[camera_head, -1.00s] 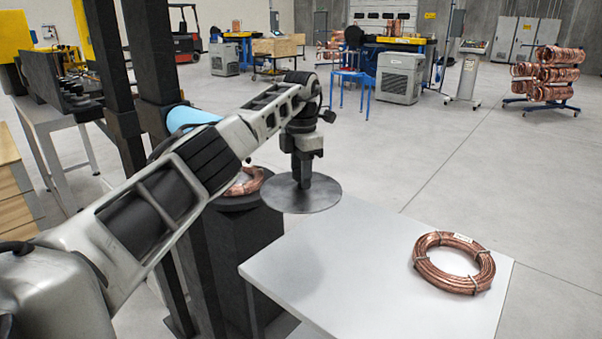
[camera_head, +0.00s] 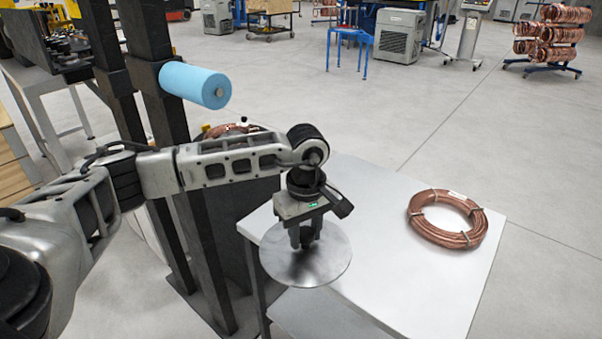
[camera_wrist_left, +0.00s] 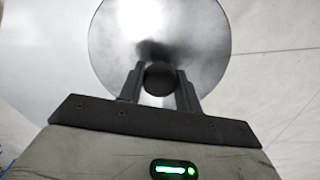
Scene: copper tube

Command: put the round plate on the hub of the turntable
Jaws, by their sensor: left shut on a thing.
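The round plate (camera_head: 327,262) is a thin grey metal disc, roughly level, over the left front edge of the white table. My left gripper (camera_head: 302,240) is above it, shut on the dark knob at its centre. The left wrist view shows the plate (camera_wrist_left: 198,45) beyond the fingers (camera_wrist_left: 159,88), with the knob (camera_wrist_left: 159,76) between them. The black turntable stand (camera_head: 256,200), with a copper coil (camera_head: 222,130) on top, is behind my left arm. The arm hides much of its top, and I cannot make out the hub. My right gripper is not in view.
Another copper coil (camera_head: 447,218) lies on the right of the white table (camera_head: 385,260). A blue roll (camera_head: 194,85) sticks out from a dark upright post (camera_head: 160,110) left of the stand. The table's middle is bare. Open floor lies behind it.

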